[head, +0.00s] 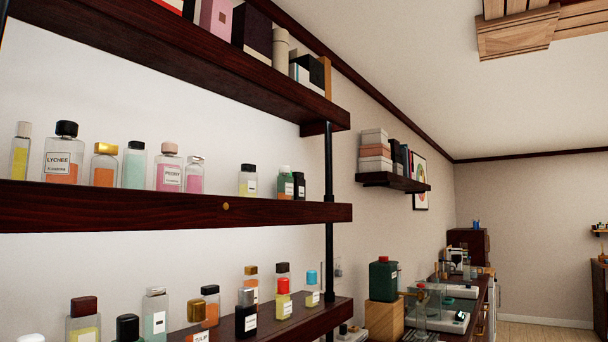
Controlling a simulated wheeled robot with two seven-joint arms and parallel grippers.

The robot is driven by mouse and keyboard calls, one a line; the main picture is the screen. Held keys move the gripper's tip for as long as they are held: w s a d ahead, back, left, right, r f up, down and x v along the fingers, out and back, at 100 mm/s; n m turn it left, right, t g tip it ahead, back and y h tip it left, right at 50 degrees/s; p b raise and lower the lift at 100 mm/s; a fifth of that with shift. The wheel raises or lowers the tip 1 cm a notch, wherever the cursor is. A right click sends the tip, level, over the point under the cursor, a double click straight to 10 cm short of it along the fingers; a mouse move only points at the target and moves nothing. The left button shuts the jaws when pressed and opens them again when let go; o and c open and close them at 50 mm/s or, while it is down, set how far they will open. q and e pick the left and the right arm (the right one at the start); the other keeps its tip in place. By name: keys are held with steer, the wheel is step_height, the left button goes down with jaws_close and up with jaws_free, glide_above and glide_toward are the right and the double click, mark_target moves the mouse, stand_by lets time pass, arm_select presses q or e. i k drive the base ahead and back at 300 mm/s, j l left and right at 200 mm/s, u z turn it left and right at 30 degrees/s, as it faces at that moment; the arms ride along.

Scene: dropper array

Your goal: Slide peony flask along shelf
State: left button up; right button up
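The peony flask (168,170) stands upright on the middle shelf (130,208). It has pink liquid, a light pinkish cap and a white label that appears to read PEONY. A smaller pink flask (194,177) stands just to its right, and a pale green flask with a black cap (134,167) just to its left. Neither of my grippers shows in the head view.
More flasks stand at the left, including the lychee flask (62,155) and an orange one with a gold cap (104,166). A bare gap lies before the yellow flask (247,182) at the right. An upper shelf (190,60) and a crowded lower shelf (300,318) flank it.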

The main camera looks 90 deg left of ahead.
mark_target(168, 168)
steer(key=u, duration=3.45)
